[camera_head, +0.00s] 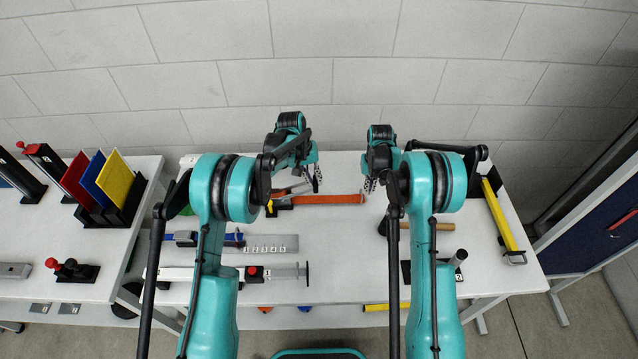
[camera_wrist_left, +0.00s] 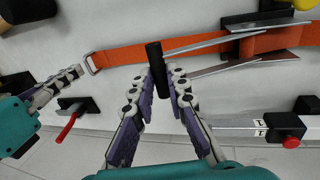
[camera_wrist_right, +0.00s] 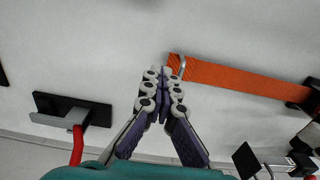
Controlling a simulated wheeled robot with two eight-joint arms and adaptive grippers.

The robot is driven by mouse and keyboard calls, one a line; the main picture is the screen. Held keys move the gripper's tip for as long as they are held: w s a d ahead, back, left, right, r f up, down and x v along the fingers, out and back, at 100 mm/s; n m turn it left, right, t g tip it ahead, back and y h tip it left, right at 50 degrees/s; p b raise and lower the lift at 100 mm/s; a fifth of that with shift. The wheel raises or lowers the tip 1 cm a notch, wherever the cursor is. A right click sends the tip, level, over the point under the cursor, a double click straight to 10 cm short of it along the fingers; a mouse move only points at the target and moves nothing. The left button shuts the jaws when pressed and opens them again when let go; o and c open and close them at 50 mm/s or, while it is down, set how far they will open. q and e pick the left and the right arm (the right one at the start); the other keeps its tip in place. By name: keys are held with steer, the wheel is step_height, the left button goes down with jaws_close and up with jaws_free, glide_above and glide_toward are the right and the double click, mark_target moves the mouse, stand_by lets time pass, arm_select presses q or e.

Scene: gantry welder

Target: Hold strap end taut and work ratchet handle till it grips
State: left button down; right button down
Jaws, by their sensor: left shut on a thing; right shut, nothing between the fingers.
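My left gripper (camera_head: 315,181) is shut on the black grip of the ratchet handle (camera_wrist_left: 155,62), whose metal plates slant up from the ratchet. My right gripper (camera_head: 371,186) is shut and empty right beside the strap's looped end; in the right wrist view its fingertips (camera_wrist_right: 162,76) lie just left of the loop. I cannot tell whether they touch it. The right fingers also show at the left of the left wrist view (camera_wrist_left: 78,71).
A clamp with a red knob (camera_head: 253,272) and a numbered grey plate (camera_head: 270,244) lie in front of the strap. A black bracket with a red handle (camera_wrist_right: 75,112) is near my right gripper.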

arm_select(q)
steer(key=a+r+h, duration=0.3)
steer(key=a+h, duration=0.3)
steer(key=a, duration=1)
steer(key=shift+s+a+r, duration=0.15)
steer(key=shift+s+a, duration=0.05)
steer(key=shift+a, duration=0.3)
steer(key=c, duration=1.6)
jaws_free()
steer(key=shift+o, duration=0.6)
steer(key=shift+w+a+f, duration=0.2)
steer(key=shift+w, duration=0.05)
steer(key=shift+r, duration=0.1)
steer(key=shift+s+d+r, duration=0.1)
